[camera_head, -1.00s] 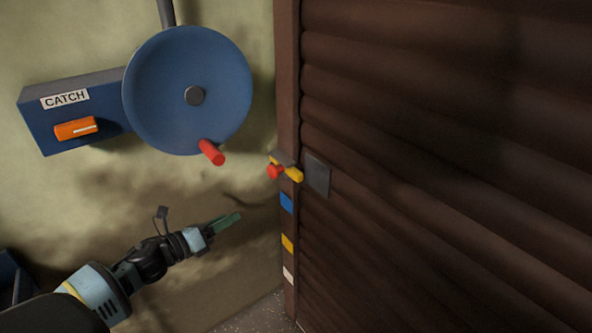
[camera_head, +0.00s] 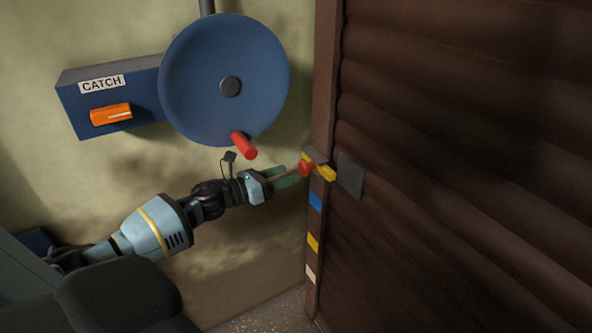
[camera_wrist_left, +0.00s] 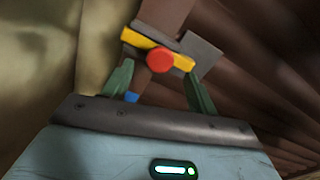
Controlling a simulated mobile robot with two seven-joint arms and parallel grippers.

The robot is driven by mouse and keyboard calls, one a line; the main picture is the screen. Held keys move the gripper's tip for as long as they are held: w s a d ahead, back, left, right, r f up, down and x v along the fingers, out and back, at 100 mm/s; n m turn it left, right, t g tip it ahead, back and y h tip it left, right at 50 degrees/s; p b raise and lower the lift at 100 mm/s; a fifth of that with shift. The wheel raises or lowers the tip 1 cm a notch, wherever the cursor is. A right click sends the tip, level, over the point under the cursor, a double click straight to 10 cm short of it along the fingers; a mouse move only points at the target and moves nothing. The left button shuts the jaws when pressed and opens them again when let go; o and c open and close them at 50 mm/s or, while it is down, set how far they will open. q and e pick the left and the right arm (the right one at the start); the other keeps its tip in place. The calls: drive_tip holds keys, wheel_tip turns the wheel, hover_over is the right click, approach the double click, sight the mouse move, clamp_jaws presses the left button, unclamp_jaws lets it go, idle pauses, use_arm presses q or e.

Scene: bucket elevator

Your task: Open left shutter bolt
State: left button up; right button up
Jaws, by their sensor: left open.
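The left shutter bolt is a yellow bar (camera_head: 326,172) with a red knob (camera_head: 307,168), set on the brown door post beside the shutter. A dark grey plate (camera_head: 351,175) sits just right of it on the shutter. My left gripper (camera_head: 290,176) is open, its green fingers pointing at the red knob from the left. In the left wrist view the red knob (camera_wrist_left: 160,60) and yellow bar (camera_wrist_left: 180,58) show ahead, between and beyond the two open green fingertips (camera_wrist_left: 157,80). Whether a finger touches the knob is unclear. My right gripper is not in view.
A blue wheel (camera_head: 200,60) with a red handle (camera_head: 243,145) hangs on the wall above my left gripper. A blue box labelled CATCH (camera_head: 75,108) has an orange switch (camera_head: 111,114). The brown ribbed shutter (camera_head: 460,150) fills the right. Blue, yellow and white patches mark the post.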

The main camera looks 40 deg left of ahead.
sight(301, 169)
use_arm(q)
drive_tip(key=shift+x, duration=2.1)
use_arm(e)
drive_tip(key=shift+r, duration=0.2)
